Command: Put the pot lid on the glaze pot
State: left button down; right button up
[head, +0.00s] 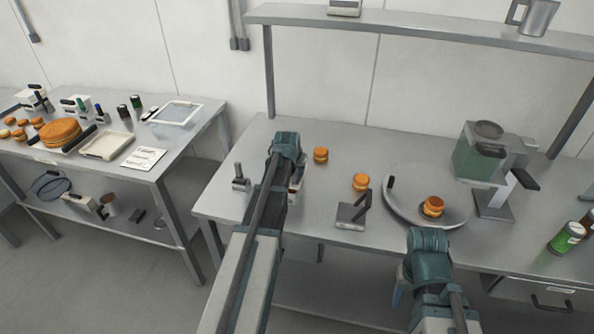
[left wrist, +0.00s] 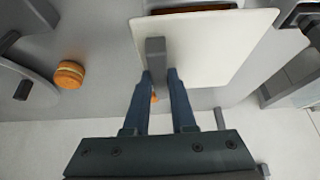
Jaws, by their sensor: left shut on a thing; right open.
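The pot lid, a flat white square plate with an upright grey handle, fills the upper middle of the left wrist view (left wrist: 205,55). My left gripper (left wrist: 160,82) is shut on its handle; in the head view the gripper (head: 285,148) hides the lid. What seems to be the glaze pot (head: 297,187), whitish with a reddish-brown part, is mostly hidden by my left arm. A brown strip at the lid's top edge (left wrist: 190,9) may be its glaze. I cannot tell whether lid and pot touch. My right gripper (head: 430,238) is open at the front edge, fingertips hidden.
Two filled buns (head: 321,155) (head: 361,182) lie on the bench (head: 335,125). A third (head: 433,206) sits on a round tray (head: 400,208). A grey stand (head: 351,214) and a small grey tool (head: 240,180) flank my left arm. A green-tanked machine (head: 478,158) stands right.

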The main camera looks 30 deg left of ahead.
pick_arm(q)
jog(key=shift+f+b, duration=1.25)
jog(key=shift+f, duration=0.35)
jog(key=shift+f, duration=0.2)
jog(key=shift+c, duration=0.9)
grip_release()
jog(key=shift+r, duration=0.15)
notch_tip(320, 180, up, 7)
jog(key=p, duration=0.6)
jog(key=shift+p, duration=0.4)
jog(key=shift+d, duration=0.1)
